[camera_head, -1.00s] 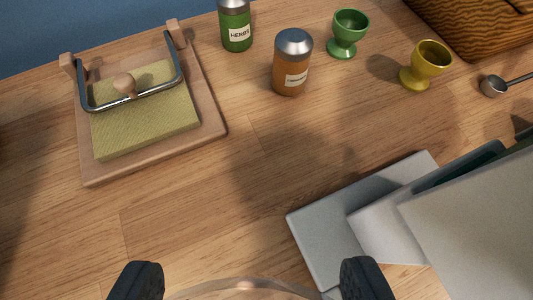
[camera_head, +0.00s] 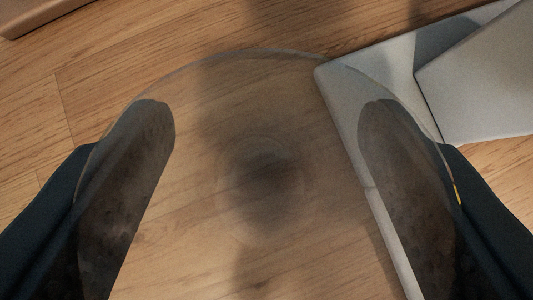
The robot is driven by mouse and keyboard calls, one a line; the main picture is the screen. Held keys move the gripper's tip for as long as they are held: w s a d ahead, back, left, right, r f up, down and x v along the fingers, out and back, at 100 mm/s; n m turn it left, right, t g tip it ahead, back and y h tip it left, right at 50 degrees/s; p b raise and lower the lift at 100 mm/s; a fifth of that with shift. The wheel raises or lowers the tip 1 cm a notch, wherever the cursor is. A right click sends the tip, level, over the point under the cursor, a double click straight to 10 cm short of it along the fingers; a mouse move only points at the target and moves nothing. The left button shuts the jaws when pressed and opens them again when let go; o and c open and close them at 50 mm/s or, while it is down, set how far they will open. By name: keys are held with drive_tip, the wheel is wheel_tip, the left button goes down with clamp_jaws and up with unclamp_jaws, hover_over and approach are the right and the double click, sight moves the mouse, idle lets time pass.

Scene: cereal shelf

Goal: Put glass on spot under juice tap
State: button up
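A clear glass (camera_head: 262,58) fills the middle of the view, seen from above through its round rim. My gripper (camera_head: 265,190) has one dark finger on each side of the glass and is shut on it. Both fingers show through the clear wall. The wood counter shows through the glass, with a dark blurred shadow at its centre. The grey juice machine's flat base (camera_head: 390,55) is at the upper right, and the right part of the glass overlaps its left edge in the view. No tap or marked spot can be made out. The height of the glass above the counter cannot be told.
A lighter grey block of the machine (camera_head: 485,85) stands on the base at the upper right. The corner of a wooden board (camera_head: 30,12) shows at the top left. The wood counter (camera_head: 100,75) between them is clear.

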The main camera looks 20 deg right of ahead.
drive_tip(key=shift+f, duration=0.4)
drive_tip(key=shift+f, duration=0.1)
drive_tip(key=o, duration=1.2)
drive_tip(key=shift+c, duration=0.2)
drive_tip(key=shift+s+a+r, duration=0.1)
drive_tip(key=shift+s+r, duration=0.05)
drive_tip(key=shift+r, duration=0.2)
drive_tip(key=v, duration=1.1)
drive_tip(key=shift+s, duration=0.2)
drive_tip(key=shift+a+r, duration=0.1)
